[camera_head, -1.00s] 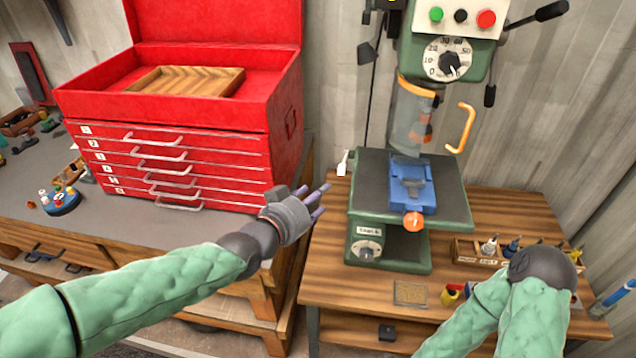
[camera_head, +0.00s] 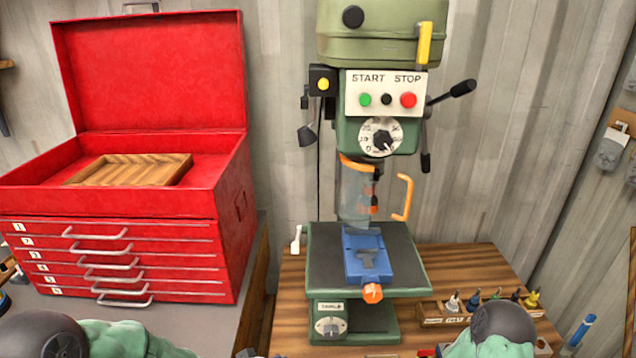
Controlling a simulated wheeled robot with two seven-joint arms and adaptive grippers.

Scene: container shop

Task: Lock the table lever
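The green drill press stands on the wooden bench, with its dark square table (camera_head: 398,240) in front of the column. A small white-tipped lever (camera_head: 296,239) sticks up at the table's left edge; I take it to be the table lever. I cannot tell whether it is locked. A dial labelled table (camera_head: 330,327) is on the green base below. A blue vise (camera_head: 366,257) with an orange knob (camera_head: 372,293) sits on the table. My arms show only at the bottom edge; neither gripper can be made out, and both are apart from the lever.
A red toolbox (camera_head: 125,205) with an open lid stands left of the drill. A wooden holder (camera_head: 432,314) with small bottles is right of the drill base on the bench (camera_head: 470,262). An orange guard handle (camera_head: 403,197) sticks out beside the clear guard (camera_head: 354,195).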

